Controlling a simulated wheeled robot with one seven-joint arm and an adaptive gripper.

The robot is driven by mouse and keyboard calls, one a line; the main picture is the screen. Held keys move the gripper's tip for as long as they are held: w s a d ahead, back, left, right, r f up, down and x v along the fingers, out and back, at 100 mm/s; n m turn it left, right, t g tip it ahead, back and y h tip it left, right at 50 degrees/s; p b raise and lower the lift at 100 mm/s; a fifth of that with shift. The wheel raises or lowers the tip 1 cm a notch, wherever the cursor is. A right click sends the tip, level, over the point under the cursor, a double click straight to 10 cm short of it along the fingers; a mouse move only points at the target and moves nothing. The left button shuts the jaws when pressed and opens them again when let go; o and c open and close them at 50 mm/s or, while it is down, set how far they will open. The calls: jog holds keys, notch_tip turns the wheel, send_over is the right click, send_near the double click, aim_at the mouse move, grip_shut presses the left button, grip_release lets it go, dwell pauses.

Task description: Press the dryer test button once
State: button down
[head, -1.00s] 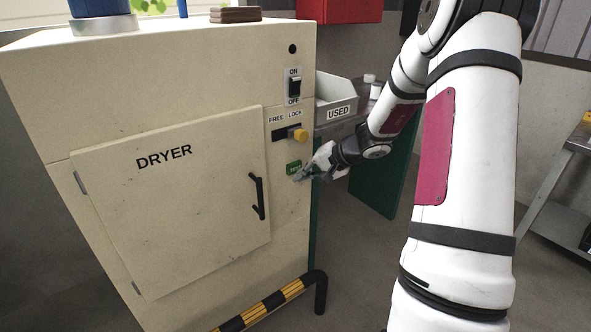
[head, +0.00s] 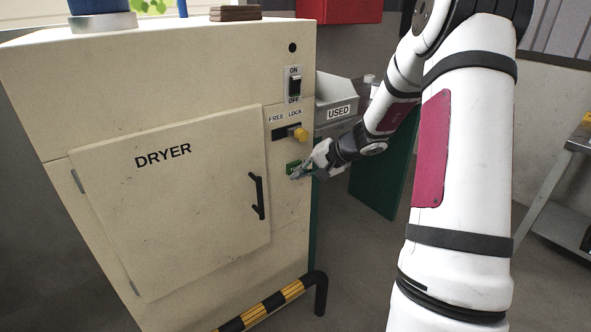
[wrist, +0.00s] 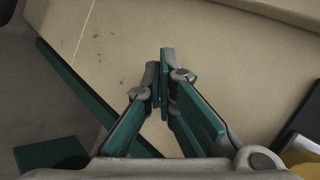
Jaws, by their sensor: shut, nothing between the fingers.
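The cream dryer (head: 150,215) stands on the left in the head view, its door closed. The green test button or its plate (head: 292,166) is on the dryer's right front panel, below the yellow lock knob (head: 301,134), and is partly covered by my gripper. My gripper (head: 295,176) is shut and empty, its fingertips at the green plate. In the wrist view my gripper (wrist: 164,70) points at the cream panel with its fingertips together. The button does not show there, and I cannot tell whether the fingertips touch it.
The on/off switch (head: 294,84) is above the lock knob. The door handle (head: 257,196) sticks out left of my gripper. A grey bin marked USED (head: 337,112) stands to the right. A striped rail (head: 265,306) runs low in front.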

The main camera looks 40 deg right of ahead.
jog(key=shift+w, duration=0.2)
jog(key=shift+s, duration=0.1)
dwell(0.4)
jog(key=shift+s+b, duration=0.7)
jog(key=shift+s+d+b, duration=0.1)
jog(key=shift+s+b, duration=1.05)
jog(key=shift+s, duration=1.35)
